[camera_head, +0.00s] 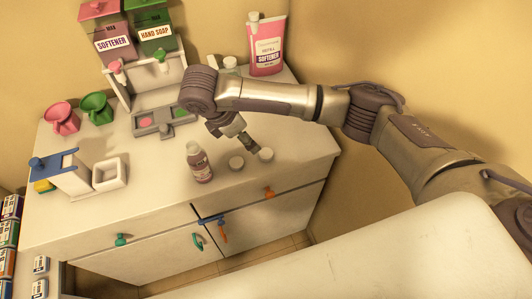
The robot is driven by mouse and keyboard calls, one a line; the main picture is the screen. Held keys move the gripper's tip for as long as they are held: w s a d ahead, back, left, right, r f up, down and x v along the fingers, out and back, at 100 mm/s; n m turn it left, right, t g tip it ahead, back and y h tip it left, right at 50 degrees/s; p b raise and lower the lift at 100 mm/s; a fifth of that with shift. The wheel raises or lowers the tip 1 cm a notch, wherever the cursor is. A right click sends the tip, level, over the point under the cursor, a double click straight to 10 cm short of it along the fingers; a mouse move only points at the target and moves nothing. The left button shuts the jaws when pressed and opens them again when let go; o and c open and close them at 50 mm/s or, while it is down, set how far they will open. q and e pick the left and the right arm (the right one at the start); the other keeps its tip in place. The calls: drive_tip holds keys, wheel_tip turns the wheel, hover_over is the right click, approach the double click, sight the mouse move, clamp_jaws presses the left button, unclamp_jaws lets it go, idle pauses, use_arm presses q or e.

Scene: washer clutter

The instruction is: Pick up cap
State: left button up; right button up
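A small bottle (200,166) with a dark label and a pale top stands upright near the counter's front edge. My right gripper (246,141) hangs over the counter just above and behind the two caps, apart from them as far as I can tell. Its fingers are small and dark, and their opening is unclear. My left gripper is out of view.
A pink softener pouch (267,45) stands at the back right. A dispenser stand (150,80) with pink and green containers is at the back. Pink (62,118) and green (97,108) funnels, a blue-topped device (62,172) and a white tray (110,184) are at left.

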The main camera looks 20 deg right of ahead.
drive_tip(key=p, duration=0.1)
hover_over(264, 154)
drive_tip(key=a, duration=0.3)
drive_tip(key=f, duration=0.6)
drive_tip(key=shift+s+d+f, duration=0.1)
drive_tip(key=shift+s+d, duration=0.1)
drive_tip(key=shift+s, duration=0.2)
drive_tip(key=shift+d+f+p, duration=0.3)
drive_tip(key=shift+f+p, duration=0.2)
drive_tip(key=p+x, duration=0.1)
drive_tip(key=x, duration=0.3)
drive_tip(key=shift+w+f, duration=0.1)
drive_tip(key=shift+w, duration=0.1)
drive_tip(key=c, duration=0.8)
